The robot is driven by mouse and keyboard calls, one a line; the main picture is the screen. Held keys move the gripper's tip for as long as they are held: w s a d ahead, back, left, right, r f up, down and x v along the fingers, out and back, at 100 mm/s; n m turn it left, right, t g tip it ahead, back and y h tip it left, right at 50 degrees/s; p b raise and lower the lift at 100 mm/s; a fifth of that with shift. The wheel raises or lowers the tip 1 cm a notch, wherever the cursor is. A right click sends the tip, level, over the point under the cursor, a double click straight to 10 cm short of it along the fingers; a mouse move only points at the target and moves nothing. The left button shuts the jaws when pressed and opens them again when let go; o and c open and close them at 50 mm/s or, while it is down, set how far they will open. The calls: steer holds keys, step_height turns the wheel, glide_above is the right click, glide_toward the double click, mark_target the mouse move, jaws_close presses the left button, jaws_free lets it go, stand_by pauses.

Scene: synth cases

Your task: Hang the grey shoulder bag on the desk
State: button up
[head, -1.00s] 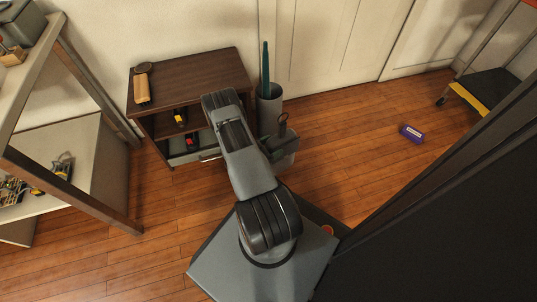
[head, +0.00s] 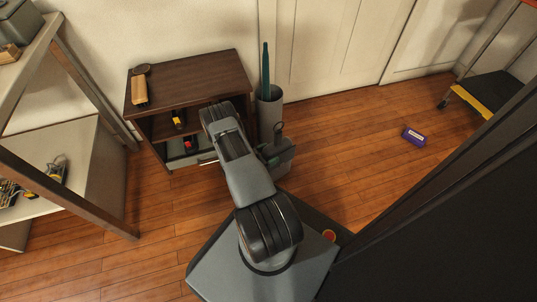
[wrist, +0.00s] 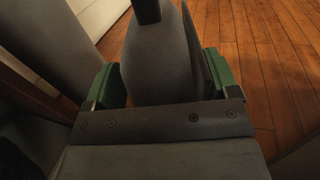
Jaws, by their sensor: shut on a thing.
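The grey shoulder bag (head: 284,160) hangs from my gripper beyond my forearm in the head view, with a dark strap loop on top. In the wrist view the bag (wrist: 155,70) fills the space between the green fingertips of my gripper (wrist: 164,79), which is shut on it. In the head view my forearm hides part of my gripper (head: 270,153). I cannot tell which piece of furniture is the desk.
A grey bin (head: 270,110) with a teal rolled item stands right of the cabinet. A wooden-framed shelf unit (head: 75,75) is at left. A purple box (head: 413,136) lies on the floor. A dark tall panel (head: 450,220) is close at right. Open floor lies between.

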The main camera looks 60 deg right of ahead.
steer(key=o, duration=1.4)
steer(key=shift+f, duration=0.1)
steer(key=shift+c, duration=0.2)
